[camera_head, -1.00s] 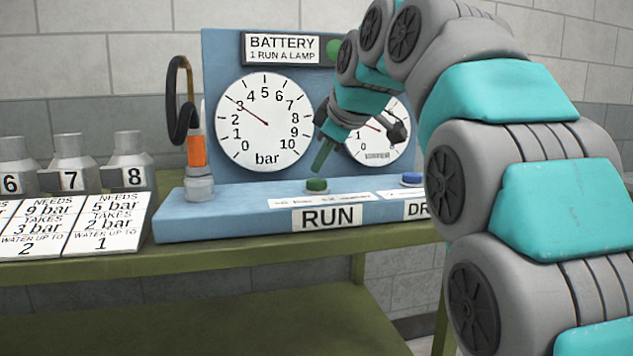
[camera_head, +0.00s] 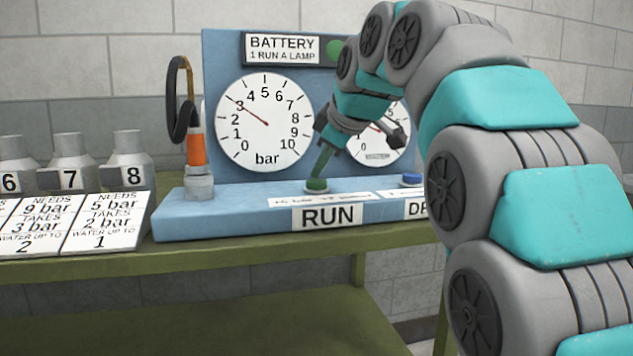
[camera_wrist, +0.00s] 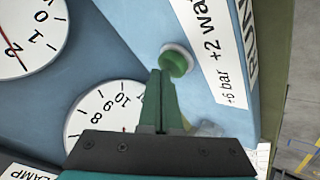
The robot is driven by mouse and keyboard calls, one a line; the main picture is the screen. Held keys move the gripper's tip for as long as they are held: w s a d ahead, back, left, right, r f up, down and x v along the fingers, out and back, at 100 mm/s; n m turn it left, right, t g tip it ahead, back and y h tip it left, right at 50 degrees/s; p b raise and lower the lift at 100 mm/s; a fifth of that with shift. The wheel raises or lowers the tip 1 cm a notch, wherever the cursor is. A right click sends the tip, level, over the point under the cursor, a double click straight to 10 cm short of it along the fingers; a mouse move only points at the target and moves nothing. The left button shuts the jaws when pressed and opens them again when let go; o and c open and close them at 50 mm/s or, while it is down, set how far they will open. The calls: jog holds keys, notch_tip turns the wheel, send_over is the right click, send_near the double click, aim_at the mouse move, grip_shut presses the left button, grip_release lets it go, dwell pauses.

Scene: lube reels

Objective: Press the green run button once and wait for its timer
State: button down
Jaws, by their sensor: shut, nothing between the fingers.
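The green run button (camera_head: 316,186) sits on the blue panel's ledge above the RUN label (camera_head: 328,217). It also shows in the wrist view (camera_wrist: 178,64). My gripper (camera_head: 319,175) is shut and empty, its green fingertips pointing down at the button. In the wrist view the fingertips (camera_wrist: 161,73) overlap the button's edge and look to touch it; I cannot tell whether it is pressed in. The bar gauge (camera_head: 265,140) has its needle near 3. A second gauge (camera_head: 384,143) is partly hidden by my arm. A green lamp (camera_head: 334,48) is partly covered.
A blue button (camera_head: 411,179) stands right of the run button, its label partly behind my arm. An orange-handled hose fitting (camera_head: 196,150) stands at the panel's left. Numbered grey fittings (camera_head: 70,160) and requirement cards (camera_head: 105,222) fill the green bench's left.

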aim_at(321, 181)
jog(key=shift+f, duration=0.35)
jog(key=shift+r, duration=0.1)
dwell(0.4)
jog(key=shift+r+p, duration=0.4)
jog(key=shift+r, duration=0.45)
jog(key=shift+r+p, duration=1.9)
jog(key=shift+r, duration=0.7)
jog(key=shift+f, duration=0.1)
